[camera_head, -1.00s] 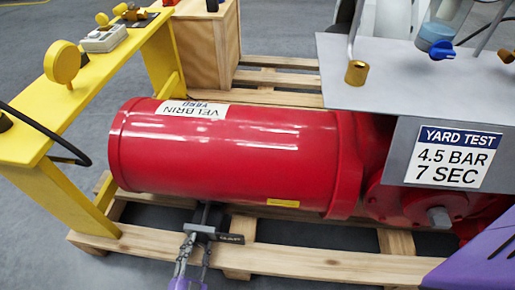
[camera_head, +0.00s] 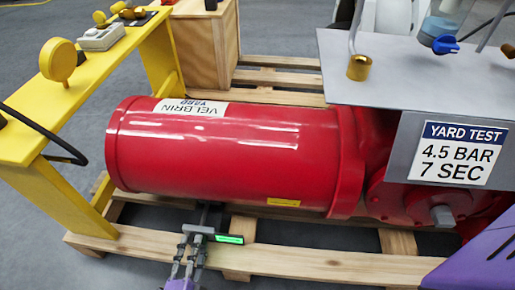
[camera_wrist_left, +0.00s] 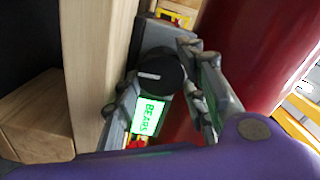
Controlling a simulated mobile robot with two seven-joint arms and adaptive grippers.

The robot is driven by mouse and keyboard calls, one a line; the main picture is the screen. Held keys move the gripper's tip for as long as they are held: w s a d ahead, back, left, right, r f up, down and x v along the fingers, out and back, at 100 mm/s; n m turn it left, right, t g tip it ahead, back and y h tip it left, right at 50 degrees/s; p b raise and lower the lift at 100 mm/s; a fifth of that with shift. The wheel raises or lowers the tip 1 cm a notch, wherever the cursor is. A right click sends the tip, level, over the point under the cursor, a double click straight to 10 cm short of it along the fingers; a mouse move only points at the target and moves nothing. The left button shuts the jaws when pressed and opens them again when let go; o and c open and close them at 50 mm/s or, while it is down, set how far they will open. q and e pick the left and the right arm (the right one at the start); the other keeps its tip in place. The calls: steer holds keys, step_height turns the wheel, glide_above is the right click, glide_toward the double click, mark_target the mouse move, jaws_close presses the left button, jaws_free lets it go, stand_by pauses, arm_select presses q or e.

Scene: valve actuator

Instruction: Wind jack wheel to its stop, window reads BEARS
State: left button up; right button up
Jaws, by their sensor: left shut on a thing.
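The jack is a dark block low against the front of the red cylinder (camera_head: 230,155). Its window (camera_head: 229,239) is lit green in the head view. In the left wrist view the window (camera_wrist_left: 149,115) glows green and reads BEARS. The jack wheel (camera_wrist_left: 160,76) is a dark round knob with a pale mark, between the fingers of my left gripper (camera_wrist_left: 162,65). My left gripper (camera_head: 198,234) is shut on the wheel, and its fingers hide part of it in the head view. My right gripper is not in view.
The cylinder rests above a wooden pallet (camera_head: 320,262). A yellow frame (camera_head: 45,125) with a round gauge stands at the left. A grey panel with a YARD TEST sign (camera_head: 457,152) stands at the right. A wooden crate (camera_head: 205,50) is behind.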

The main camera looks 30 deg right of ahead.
arm_select(q)
steer(key=shift+s+d+f, duration=0.15)
steer(key=shift+s+d, duration=0.05)
steer(key=shift+s, duration=0.05)
steer(key=o, duration=1.1)
